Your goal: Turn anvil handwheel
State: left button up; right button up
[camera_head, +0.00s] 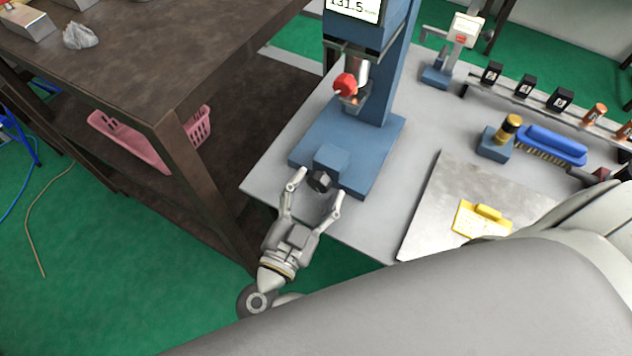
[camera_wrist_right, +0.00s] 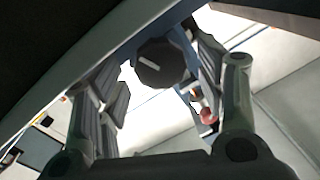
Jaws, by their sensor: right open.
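A blue bench tester (camera_head: 385,140) with a lit display reading 131.5 stands on the grey table. A dark, faceted knob (camera_head: 320,181), which looks like the anvil handwheel, sticks out from the block at the front of its base. My right gripper (camera_head: 317,190) is open, with its fingers spread to either side of the knob. In the right wrist view the knob (camera_wrist_right: 160,64) with a pale line on its face lies between the open fingers (camera_wrist_right: 160,85). I cannot tell whether either finger touches it. My left gripper is not in view.
A red knob (camera_head: 345,84) sits under the tester's head. A metal plate (camera_head: 425,215) with a yellow item (camera_head: 482,219), a blue brush (camera_head: 552,146) and a rail of small blocks (camera_head: 525,88) lie to the right. A dark workbench (camera_head: 150,60) stands close on the left.

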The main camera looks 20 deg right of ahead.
jog(key=shift+w+d, duration=0.3)
jog(key=shift+c, duration=0.5)
jog(key=c, duration=0.9)
jog(key=shift+n, duration=0.3)
jog(key=n, duration=0.2)
jog(key=shift+n+g, duration=0.3)
jog(key=shift+a+r+n, duration=0.1)
jog(key=shift+n, duration=1.6)
jog(key=shift+w, duration=0.1)
